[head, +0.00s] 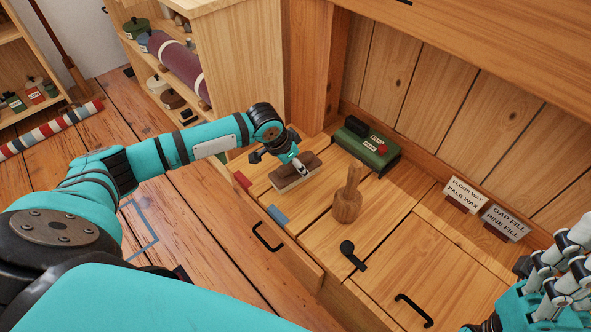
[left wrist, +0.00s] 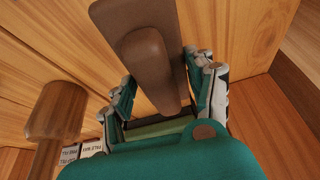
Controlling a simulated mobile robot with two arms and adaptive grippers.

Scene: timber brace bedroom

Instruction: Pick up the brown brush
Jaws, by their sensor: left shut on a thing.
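The brown brush (head: 292,177) has a dark brown back and handle and a pale lower edge. It is at the left end of the wooden bench top. My left gripper (head: 301,168) reaches it from above and is shut on it. In the left wrist view, the brush (left wrist: 135,20) extends away between the two fingers of my left gripper (left wrist: 168,100). I cannot tell whether the brush is lifted clear of the bench. My right gripper (head: 560,268) is at the lower right edge, away from the brush, and partly cut off.
A wooden mallet (head: 347,197) stands right of the brush; it also shows in the left wrist view (left wrist: 58,110). A green box (head: 368,145) lies behind. Red (head: 243,180) and blue (head: 277,215) pieces lie near the front edge. Label signs (head: 466,193) stand at right.

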